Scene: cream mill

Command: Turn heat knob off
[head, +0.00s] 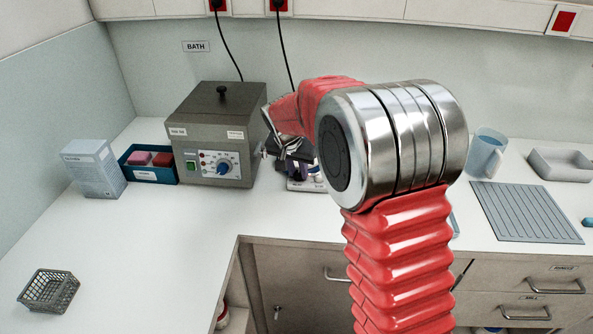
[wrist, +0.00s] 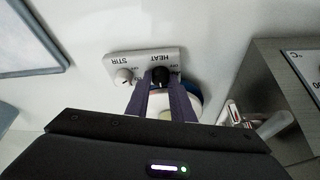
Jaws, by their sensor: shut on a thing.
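The heat knob (wrist: 160,77) is a small black dial on the white front panel (wrist: 126,62) of a stirrer, under a HEAT label that appears upside down in the wrist view. My gripper (wrist: 160,84) has its two fingers closed on either side of this knob. The white STIR knob (wrist: 123,77) sits beside it, clear of the fingers. In the head view the stirrer (head: 305,185) stands on the bench, largely hidden behind my gripper and arm. The knob's pointer and setting are too small to read.
A grey bath (head: 212,130) with a blue knob stands close left of the stirrer. Left of it are a blue bin (head: 150,175) and a white box (head: 93,168). A jug (head: 486,152) and a ribbed mat (head: 525,212) lie right. The front left bench is mostly clear.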

